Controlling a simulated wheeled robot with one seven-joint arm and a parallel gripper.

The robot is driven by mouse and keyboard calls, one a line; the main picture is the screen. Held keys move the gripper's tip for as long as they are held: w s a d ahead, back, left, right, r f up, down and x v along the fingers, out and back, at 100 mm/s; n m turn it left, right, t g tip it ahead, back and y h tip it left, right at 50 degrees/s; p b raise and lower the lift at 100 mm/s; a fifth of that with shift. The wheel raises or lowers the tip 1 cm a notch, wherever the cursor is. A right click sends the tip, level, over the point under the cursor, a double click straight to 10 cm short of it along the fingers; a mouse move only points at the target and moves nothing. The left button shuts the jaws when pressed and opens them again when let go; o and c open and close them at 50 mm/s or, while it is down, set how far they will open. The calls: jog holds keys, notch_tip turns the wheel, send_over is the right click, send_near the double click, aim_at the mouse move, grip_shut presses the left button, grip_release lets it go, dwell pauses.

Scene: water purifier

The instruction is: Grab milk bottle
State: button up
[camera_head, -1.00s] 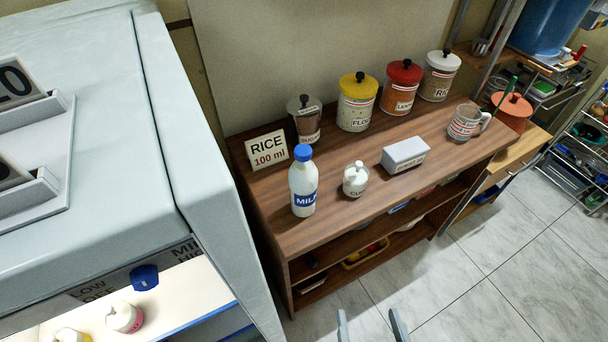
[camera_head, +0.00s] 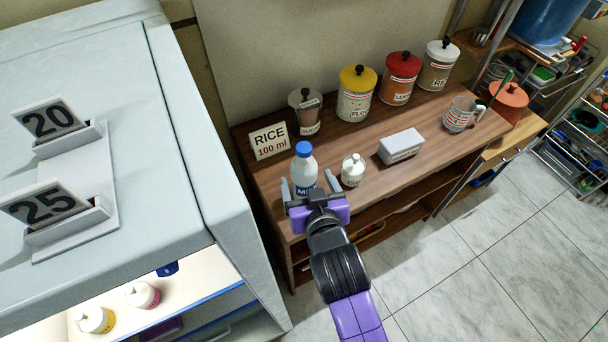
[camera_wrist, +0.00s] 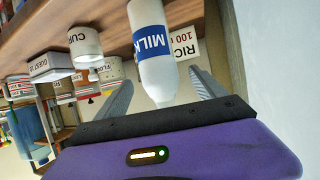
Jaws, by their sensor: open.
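The milk bottle (camera_head: 304,165) is white with a blue cap and a blue MILK label. It stands upright near the front left of the wooden shelf top. My gripper (camera_head: 308,188) is open at the bottle, with one finger on each side of it in the head view. In the wrist view the bottle (camera_wrist: 152,45) appears upside down between the two spread fingers (camera_wrist: 158,92), with gaps on both sides. Part of the label and the bottle's base are hidden behind my gripper in the head view.
A RICE 100 ml sign (camera_head: 269,141) stands behind left. Several lidded canisters line the back. A white fridge (camera_head: 205,150) is at left.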

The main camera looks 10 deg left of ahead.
jog(key=shift+p+x, duration=0.55)
jog(key=shift+x, duration=2.15)
jog(key=shift+d+f, duration=0.15)
grip_shut()
